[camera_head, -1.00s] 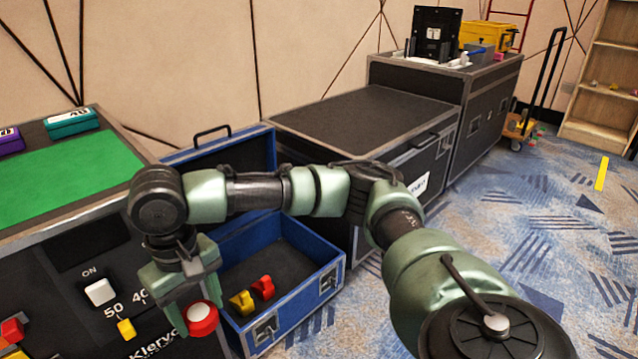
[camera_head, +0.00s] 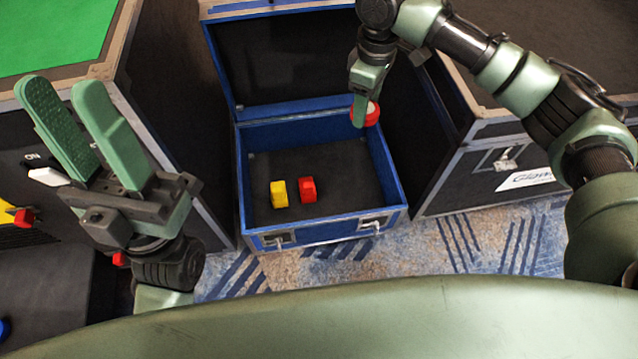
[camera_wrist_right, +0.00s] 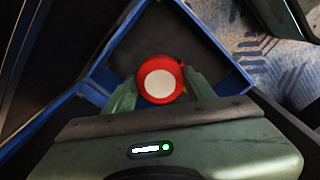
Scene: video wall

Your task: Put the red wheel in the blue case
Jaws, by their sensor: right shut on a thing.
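The red wheel with a white hub (camera_head: 371,113) is between the fingers of my right gripper (camera_head: 362,108), which is shut on it. The wheel also shows in the right wrist view (camera_wrist_right: 160,80), pinched between both fingertips. The open blue case (camera_head: 325,237) stands on the floor with its lid leaning back. The wheel hangs over the case's back right part, near the lid hinge, above the floor of the case. My left gripper (camera_head: 72,125) is open and empty at the left, in front of the black console.
A yellow block (camera_head: 279,194) and a red block (camera_head: 307,190) lie inside the case. A black flight case (camera_head: 480,175) stands to the right. The console with the green top (camera_head: 50,35) is at the left. Much of the case floor is bare.

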